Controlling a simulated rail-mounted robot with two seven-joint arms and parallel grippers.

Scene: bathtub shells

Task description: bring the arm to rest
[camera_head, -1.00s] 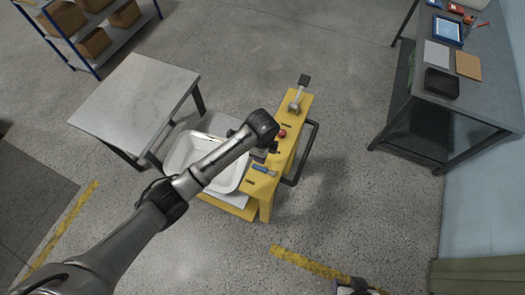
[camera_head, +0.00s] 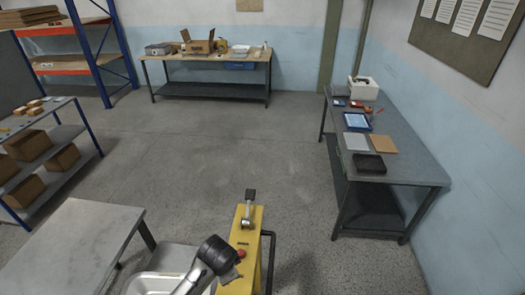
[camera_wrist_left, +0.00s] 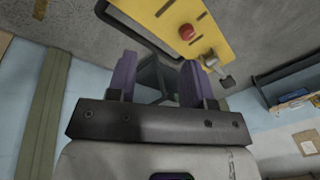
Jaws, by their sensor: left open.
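My left arm (camera_head: 201,277) reaches in from the bottom of the head view, beside a yellow stand (camera_head: 250,240). The left gripper shows in the left wrist view (camera_wrist_left: 157,80), with two purple fingers spread apart and nothing between them. In the head view its fingers are hidden or cannot be made out. The yellow stand, with its red button, also shows in the left wrist view (camera_wrist_left: 180,15), beyond the fingers. A white tub shell (camera_head: 150,284) lies left of the stand, cut off by the lower edge. My right gripper is not in view.
A grey-topped table (camera_head: 75,240) stands at the lower left, close to the tub shell. A workbench (camera_head: 405,165) stands along the right wall. A shelf with boxes (camera_head: 70,130) is at the left. The floor behind the stand (camera_head: 220,150) is clear.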

